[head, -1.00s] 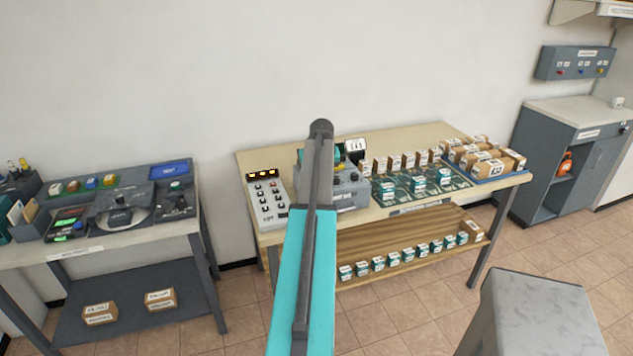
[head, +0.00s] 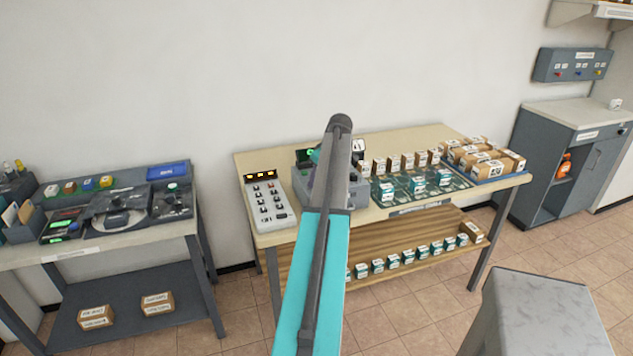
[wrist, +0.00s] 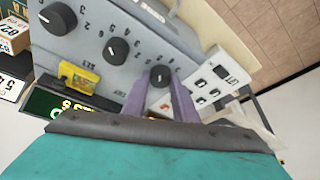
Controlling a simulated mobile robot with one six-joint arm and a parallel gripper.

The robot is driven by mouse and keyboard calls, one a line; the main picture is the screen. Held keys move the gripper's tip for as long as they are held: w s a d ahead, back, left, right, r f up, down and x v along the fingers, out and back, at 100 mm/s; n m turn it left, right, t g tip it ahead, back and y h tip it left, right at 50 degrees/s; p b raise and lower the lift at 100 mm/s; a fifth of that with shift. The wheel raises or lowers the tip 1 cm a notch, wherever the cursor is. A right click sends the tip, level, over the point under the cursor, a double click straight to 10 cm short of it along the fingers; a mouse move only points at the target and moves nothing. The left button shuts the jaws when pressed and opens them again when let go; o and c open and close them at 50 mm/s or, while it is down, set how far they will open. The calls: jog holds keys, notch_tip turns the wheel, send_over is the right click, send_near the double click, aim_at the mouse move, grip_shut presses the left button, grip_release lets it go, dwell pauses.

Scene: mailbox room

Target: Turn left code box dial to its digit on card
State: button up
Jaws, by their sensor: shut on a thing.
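The grey code box (head: 357,190) stands on the wooden table, largely hidden behind my arm in the head view. In the wrist view its sloped face (wrist: 125,25) shows three black dials with digits around them. The left dial (wrist: 160,74), nearest the white keypad unit in this turned view, sits between the two purple-grey fingers of my gripper (wrist: 160,85), which is shut on it. The middle dial (wrist: 117,50) and right dial (wrist: 58,18) are free. A white card (head: 358,146) stands behind the box, partly covered by my arm; its digits are not readable.
The white keypad unit (head: 267,203) stands close beside the box and also shows in the wrist view (wrist: 222,76). A yellow part (wrist: 80,78) and a green lit display (wrist: 45,103) lie near the dials. Several cartons (head: 407,161) stand right of the box.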

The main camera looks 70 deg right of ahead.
jog(key=shift+s, duration=0.2)
dwell(0.3)
jog(key=o, duration=1)
jog(key=shift+o, duration=0.2)
jog(key=shift+w, duration=0.1)
jog(key=shift+r, duration=0.15)
jog(key=b+v, duration=0.3)
jog(key=v, duration=1)
jog(key=shift+r, duration=0.25)
